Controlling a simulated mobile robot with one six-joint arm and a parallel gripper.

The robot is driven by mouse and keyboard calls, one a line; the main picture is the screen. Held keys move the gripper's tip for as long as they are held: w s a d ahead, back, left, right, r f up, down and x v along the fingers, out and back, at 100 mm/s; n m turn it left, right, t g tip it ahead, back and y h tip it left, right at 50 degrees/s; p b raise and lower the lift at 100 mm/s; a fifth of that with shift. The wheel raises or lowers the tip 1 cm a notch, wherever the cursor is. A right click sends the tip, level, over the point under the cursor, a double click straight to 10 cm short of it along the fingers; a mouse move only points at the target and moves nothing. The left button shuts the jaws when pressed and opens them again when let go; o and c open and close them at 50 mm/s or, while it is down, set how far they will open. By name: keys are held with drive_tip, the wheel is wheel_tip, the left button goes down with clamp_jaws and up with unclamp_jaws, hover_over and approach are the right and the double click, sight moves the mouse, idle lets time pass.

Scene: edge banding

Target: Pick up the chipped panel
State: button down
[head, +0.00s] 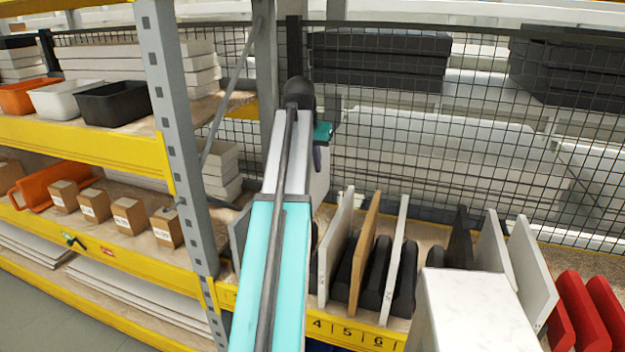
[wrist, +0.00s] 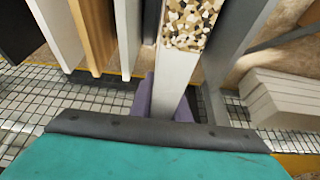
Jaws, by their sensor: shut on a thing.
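A grey panel (wrist: 178,70) with a speckled, stone-chip patterned face at its upper end stands between my gripper's purple fingers in the wrist view. My gripper (wrist: 165,103) is shut on it near the panel's close end. In the head view my gripper (head: 318,152) is at the end of my arm, above the left end of the panel rack. My arm hides much of the panel and the slot below.
Upright white (head: 340,240), wood-coloured (head: 365,255) and dark panels stand close by to the right in a rack with numbered slots. A grey post (head: 180,130) stands left. Wire mesh (head: 430,130) closes the back.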

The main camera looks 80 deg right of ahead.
drive_tip(key=shift+r+b, duration=0.6)
drive_tip(key=shift+r, duration=3)
